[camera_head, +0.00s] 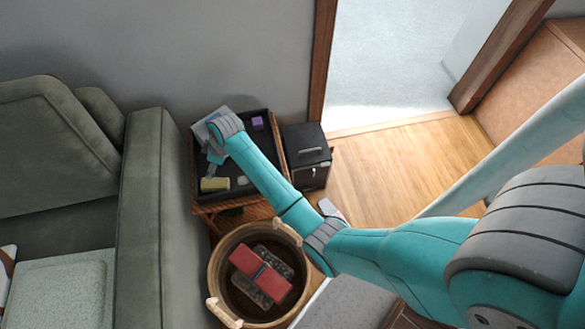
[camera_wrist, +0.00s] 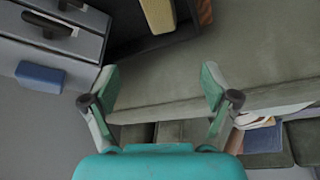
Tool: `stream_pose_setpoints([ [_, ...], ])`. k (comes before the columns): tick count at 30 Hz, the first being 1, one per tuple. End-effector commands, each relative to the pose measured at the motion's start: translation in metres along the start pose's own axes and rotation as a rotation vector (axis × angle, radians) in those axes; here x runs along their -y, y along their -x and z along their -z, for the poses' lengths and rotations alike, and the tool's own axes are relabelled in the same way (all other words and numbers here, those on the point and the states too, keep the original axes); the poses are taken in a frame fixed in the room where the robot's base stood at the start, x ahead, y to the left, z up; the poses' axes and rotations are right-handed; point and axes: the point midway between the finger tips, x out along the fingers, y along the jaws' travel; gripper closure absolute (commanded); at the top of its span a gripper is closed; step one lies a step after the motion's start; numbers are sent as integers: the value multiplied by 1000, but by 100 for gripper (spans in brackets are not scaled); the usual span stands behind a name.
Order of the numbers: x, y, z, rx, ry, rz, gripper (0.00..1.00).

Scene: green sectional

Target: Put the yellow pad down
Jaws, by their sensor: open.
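A pale yellow pad (camera_head: 214,184) lies in the front left part of a black tray (camera_head: 262,163) on a small wooden table. My gripper (camera_head: 215,157) is over the tray's left side, just behind the pad in the head view, and is partly hidden by my wrist. In the wrist view my gripper (camera_wrist: 159,75) has its two fingers wide apart with nothing between them. A pale yellow piece (camera_wrist: 158,14), seemingly the pad, shows at the top edge there, beyond the fingertips and apart from them.
The tray also holds a purple block (camera_head: 257,121) and a small whitish piece (camera_head: 242,180). A black box (camera_head: 306,145) stands right of it. A round basket (camera_head: 218,277) with red-topped things is in front. A green sofa (camera_head: 160,230) borders the left. Wooden floor (camera_head: 390,155) is clear at right.

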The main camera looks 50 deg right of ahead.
Motion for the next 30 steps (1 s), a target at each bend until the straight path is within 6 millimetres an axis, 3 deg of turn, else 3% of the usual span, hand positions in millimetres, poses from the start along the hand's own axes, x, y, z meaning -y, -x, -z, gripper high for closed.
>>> stream_pose_setpoints([
  [5,4,-4,-7,-5,-7,-7,14],
  [8,14,-12,-22,-21,-25,-26,14],
  [18,68,-27,-105,-132,-123,-145,14],
  [23,94,-20,-142,-192,-165,-197,14],
  [30,133,7,-193,-288,-221,-268,14],
])
